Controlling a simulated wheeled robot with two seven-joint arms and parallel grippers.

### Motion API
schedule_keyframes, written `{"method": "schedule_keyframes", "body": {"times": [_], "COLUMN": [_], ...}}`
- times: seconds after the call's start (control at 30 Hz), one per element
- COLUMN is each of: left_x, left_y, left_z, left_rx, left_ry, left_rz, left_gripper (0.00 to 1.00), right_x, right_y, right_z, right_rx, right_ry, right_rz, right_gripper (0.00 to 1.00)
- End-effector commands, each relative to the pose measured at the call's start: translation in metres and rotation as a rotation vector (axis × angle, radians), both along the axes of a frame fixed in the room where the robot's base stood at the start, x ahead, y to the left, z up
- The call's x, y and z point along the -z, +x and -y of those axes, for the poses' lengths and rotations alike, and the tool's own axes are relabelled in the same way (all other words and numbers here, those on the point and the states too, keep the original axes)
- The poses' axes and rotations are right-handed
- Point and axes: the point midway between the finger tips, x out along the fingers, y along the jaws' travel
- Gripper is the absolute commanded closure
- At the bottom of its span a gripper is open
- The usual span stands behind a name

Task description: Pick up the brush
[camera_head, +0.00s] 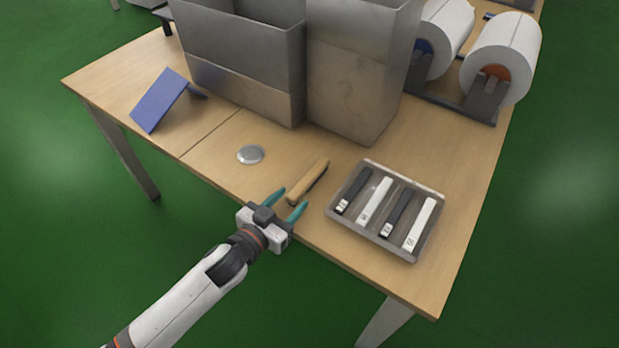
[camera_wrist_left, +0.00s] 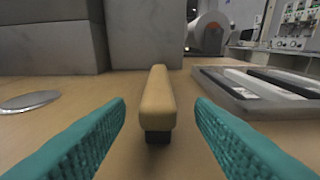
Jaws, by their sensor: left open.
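The brush (camera_head: 309,182) lies on the wooden table near its front edge, with a tan wooden back and a dark underside. In the left wrist view the brush (camera_wrist_left: 157,103) points away from me, centred between the fingers and just ahead of them. My left gripper (camera_head: 287,203) is open, its two teal fingers reaching over the table's front edge towards the brush's near end. The fingers also show in the left wrist view (camera_wrist_left: 160,125), apart and with nothing between their tips. My right gripper is not in view.
A tray (camera_head: 338,208) with black and white bars stands right of the brush. A silver disc (camera_head: 250,154) lies to the left. Grey metal bins (camera_head: 355,85) stand behind, with white rolls (camera_head: 502,58) at the back right. A blue panel (camera_head: 160,100) is at far left.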

Motion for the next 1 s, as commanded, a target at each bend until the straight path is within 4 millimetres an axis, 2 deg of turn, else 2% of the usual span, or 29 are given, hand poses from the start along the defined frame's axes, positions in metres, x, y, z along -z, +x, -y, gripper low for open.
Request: {"method": "schedule_keyframes", "body": {"times": [0.17, 0.5, 0.77, 0.87, 1.0], "left_x": [0.0, 0.003, 0.004, 0.004, 0.004], "left_y": [0.011, 0.047, 0.049, 0.049, 0.049], "left_z": [0.007, 0.033, 0.034, 0.034, 0.034], "left_rx": [-0.001, 0.0, 0.0, 0.0, 0.0], "left_ry": [0.0, 0.001, 0.001, 0.001, 0.001], "left_rz": [0.001, -0.001, -0.002, -0.002, -0.002], "left_gripper": [0.51, 0.51, 0.51, 0.64, 0.87], "right_x": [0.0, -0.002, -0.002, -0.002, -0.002], "right_y": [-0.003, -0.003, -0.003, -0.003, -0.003], "right_z": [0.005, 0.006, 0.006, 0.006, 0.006], "right_rx": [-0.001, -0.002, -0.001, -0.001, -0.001], "right_ry": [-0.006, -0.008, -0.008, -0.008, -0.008], "right_rz": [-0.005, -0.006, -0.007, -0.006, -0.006], "right_gripper": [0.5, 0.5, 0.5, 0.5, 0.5]}}
